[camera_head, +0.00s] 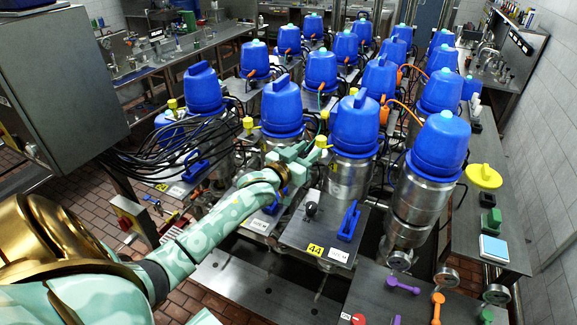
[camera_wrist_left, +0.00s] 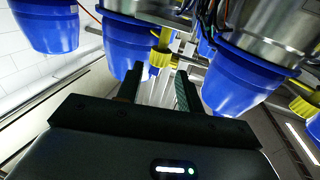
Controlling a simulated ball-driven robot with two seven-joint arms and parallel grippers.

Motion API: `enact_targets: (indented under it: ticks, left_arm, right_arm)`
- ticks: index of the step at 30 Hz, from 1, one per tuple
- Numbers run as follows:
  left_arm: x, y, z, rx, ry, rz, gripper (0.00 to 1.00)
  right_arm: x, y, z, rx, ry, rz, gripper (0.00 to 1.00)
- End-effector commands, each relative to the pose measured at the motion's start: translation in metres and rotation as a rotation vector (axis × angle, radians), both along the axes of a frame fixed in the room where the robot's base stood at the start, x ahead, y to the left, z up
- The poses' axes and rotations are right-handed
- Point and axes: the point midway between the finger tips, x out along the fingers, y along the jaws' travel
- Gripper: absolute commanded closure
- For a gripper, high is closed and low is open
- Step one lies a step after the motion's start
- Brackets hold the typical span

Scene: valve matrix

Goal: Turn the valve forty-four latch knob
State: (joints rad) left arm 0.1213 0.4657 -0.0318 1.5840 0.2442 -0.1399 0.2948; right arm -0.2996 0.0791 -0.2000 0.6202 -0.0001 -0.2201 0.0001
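The plate marked 44 (camera_head: 316,249) carries a black ball knob (camera_head: 311,209) and a blue lever (camera_head: 349,220). Behind it stands a steel valve body with a blue cap (camera_head: 355,125). A yellow knob (camera_head: 321,142) sits at the left of that body. I cannot tell whether the black or the yellow knob is the latch knob. My left gripper (camera_head: 308,156) is close to the yellow knob. In the left wrist view the fingers (camera_wrist_left: 158,88) are apart and empty, with a yellow knob (camera_wrist_left: 160,57) beyond the tips, roughly between them. My right gripper is not in view.
Rows of blue-capped valves (camera_head: 282,105) fill the middle, with black cables (camera_head: 185,140) at the left. A grey cabinet (camera_head: 60,80) stands at the left. The front bench (camera_head: 375,295) holds coloured handles, and a side bench (camera_head: 470,225) runs along the right.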

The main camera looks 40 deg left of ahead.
Motion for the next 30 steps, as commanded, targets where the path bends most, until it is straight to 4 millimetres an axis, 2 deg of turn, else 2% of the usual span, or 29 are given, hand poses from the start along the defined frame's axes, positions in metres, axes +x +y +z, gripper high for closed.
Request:
enact_targets:
  ticks: [1, 6, 12, 17, 30]
  left_arm:
    - [-0.016, 0.000, -0.003, 0.002, 0.002, -0.001, 0.63]
    - [-0.058, 0.000, -0.003, 0.002, 0.002, 0.000, 0.63]
    - [-0.087, 0.000, -0.001, 0.000, 0.000, 0.000, 0.63]
    - [-0.093, 0.000, 0.000, 0.000, -0.001, 0.000, 0.63]
    - [-0.093, 0.000, 0.000, 0.001, -0.001, 0.000, 0.63]
  right_arm:
    - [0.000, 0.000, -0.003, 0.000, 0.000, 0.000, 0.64]
    - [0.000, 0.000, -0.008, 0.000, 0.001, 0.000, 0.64]
    - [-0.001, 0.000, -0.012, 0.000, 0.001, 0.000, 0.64]
    - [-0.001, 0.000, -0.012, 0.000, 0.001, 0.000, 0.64]
    - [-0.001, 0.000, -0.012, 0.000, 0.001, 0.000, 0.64]
